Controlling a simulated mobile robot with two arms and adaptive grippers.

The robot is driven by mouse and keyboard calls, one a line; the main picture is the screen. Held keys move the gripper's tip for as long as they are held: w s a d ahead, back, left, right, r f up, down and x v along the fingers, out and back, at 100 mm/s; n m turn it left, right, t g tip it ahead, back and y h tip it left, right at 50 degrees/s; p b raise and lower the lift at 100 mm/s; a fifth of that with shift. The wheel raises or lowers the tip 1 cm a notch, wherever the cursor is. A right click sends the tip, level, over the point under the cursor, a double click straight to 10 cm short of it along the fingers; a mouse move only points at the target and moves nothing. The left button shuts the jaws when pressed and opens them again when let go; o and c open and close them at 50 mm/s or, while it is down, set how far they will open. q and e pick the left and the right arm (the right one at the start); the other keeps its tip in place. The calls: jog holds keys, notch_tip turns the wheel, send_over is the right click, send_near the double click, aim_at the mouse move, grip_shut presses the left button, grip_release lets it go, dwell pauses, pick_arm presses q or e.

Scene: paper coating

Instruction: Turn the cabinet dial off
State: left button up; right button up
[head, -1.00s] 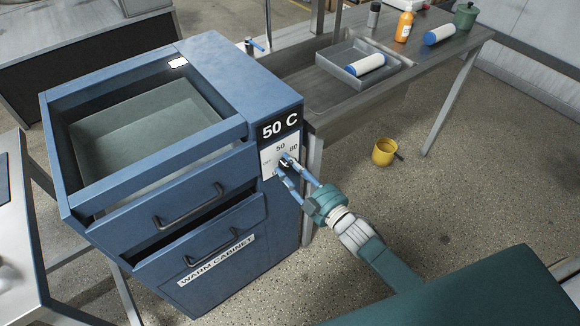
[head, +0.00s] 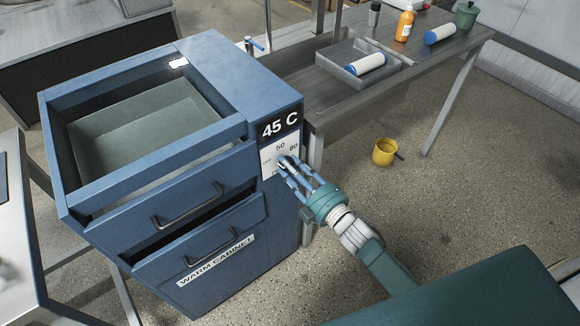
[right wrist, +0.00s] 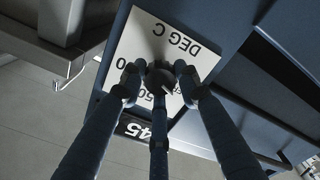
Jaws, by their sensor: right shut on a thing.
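The blue warm cabinet (head: 215,95) stands at left centre in the head view. Its black display (head: 279,125) reads 45 C. The white dial plate (head: 270,162) below it carries the marks 50 and 80; other marks are partly covered. My right gripper (head: 287,165) is at the front of the plate with its fingers shut around the dial. In the right wrist view, the dark round dial (right wrist: 160,76) sits between the fingertips, over the plate marked DEG C. The fingers hide part of the dial and some marks. My left gripper is not in view.
The cabinet's lower drawer (head: 205,240) is slightly open, left of my right arm. A metal bench (head: 335,119) with a tray (head: 333,65) stands behind at right. A yellow mug (head: 384,153) is on the floor. The floor around my right forearm is otherwise clear.

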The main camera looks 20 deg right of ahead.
dwell(0.3)
jog(key=o, duration=1.1)
jog(key=shift+o, duration=0.2)
jog(key=v, duration=1.2)
